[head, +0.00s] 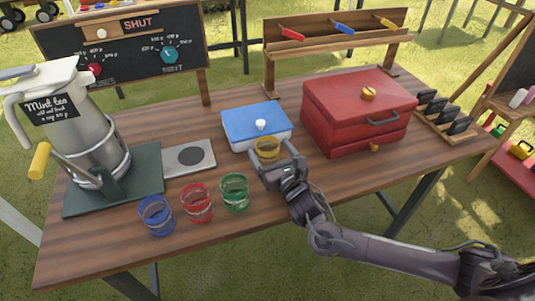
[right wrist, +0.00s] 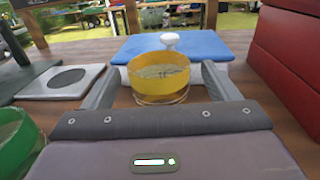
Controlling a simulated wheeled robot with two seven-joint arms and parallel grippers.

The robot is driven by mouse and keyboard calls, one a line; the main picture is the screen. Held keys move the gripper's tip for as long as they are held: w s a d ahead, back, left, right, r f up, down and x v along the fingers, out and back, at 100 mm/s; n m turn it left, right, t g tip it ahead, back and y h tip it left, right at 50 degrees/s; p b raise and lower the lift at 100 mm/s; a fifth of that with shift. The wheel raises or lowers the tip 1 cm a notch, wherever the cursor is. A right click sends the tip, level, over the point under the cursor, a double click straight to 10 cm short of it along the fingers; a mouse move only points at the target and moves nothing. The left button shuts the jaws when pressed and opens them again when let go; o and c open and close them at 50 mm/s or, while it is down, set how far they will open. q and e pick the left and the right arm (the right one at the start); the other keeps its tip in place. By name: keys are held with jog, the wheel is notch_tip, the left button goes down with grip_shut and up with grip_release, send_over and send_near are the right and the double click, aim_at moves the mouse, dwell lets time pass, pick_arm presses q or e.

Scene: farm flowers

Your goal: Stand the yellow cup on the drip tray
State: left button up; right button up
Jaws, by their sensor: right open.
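The yellow cup (head: 267,149) stands upright on the wooden table, just in front of the blue box. My right gripper (head: 276,165) is open, with its fingers on either side of the cup. In the right wrist view the cup (right wrist: 158,82) is between the two fingers, with a gap visible at each side. A flat grey plate with a dark disc (head: 171,168), which looks like the drip tray, lies left of the blue box with nothing on it. It also shows at the left of the right wrist view (right wrist: 40,87). My left gripper is not in view.
Blue (head: 157,217), red (head: 197,204) and green (head: 235,193) cups stand in front of the plate. The blue box (head: 255,124) is behind the yellow cup, the red chest (head: 355,105) to its right. A tall urn (head: 92,120) stands on a dark green base at left.

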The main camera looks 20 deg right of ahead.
aim_at(264, 140)
jog(key=w, duration=0.4)
jog(key=shift+w+a+f, duration=0.1)
jog(key=shift+a+f, duration=0.1)
jog(key=shift+a, duration=0.05)
jog(key=c, duration=1.2)
jog(key=shift+o, duration=0.2)
jog(key=shift+r, duration=0.1)
notch_tip(264, 140, up, 19)
jog(key=s+d+f+h+p, duration=0.1)
jog(key=s+f, duration=0.4)
jog(key=s, duration=0.2)
jog(key=s+f+m+h+p, duration=0.1)
jog(key=s+f, duration=0.4)
jog(key=s, duration=0.3)
jog(key=shift+d, duration=0.35)
